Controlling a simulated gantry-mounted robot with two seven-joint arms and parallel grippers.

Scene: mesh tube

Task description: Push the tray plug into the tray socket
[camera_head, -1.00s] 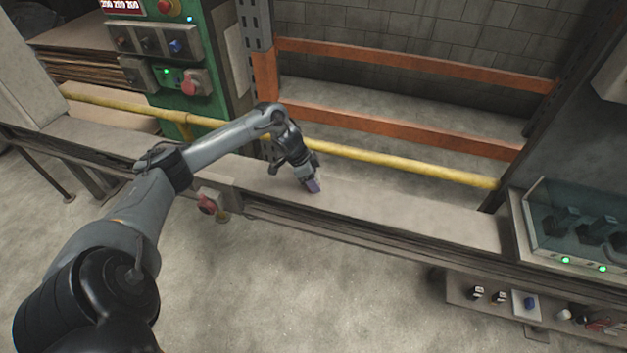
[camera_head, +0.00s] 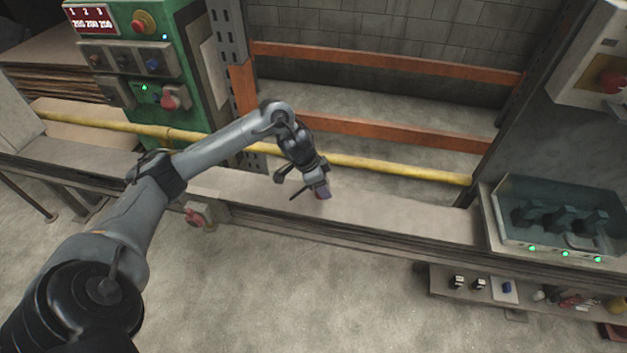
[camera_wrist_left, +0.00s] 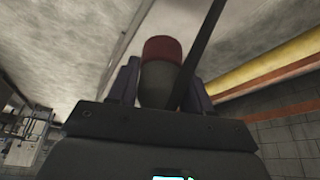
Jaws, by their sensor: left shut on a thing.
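My left gripper (camera_head: 321,191) is just above the long grey ledge, left of the tray. In the left wrist view, its two dark fingers (camera_wrist_left: 160,82) are shut on a plug (camera_wrist_left: 162,66) with a dark grey body and a dull red end. A thin dark bar or cable runs up beside the plug. In the head view the plug is too small to make out clearly. The glass-walled tray (camera_head: 516,243) is at the right, with dark fittings (camera_head: 561,221) inside and green lights along its front. I cannot tell which fitting is the tray socket. My right gripper is not in view.
The grey ledge (camera_head: 400,218) is clear between my left gripper and the tray. A yellow rail (camera_head: 400,168) runs behind it. A green control cabinet (camera_head: 185,60) stands at the back left. A lower shelf (camera_head: 440,282) with small parts is below the tray.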

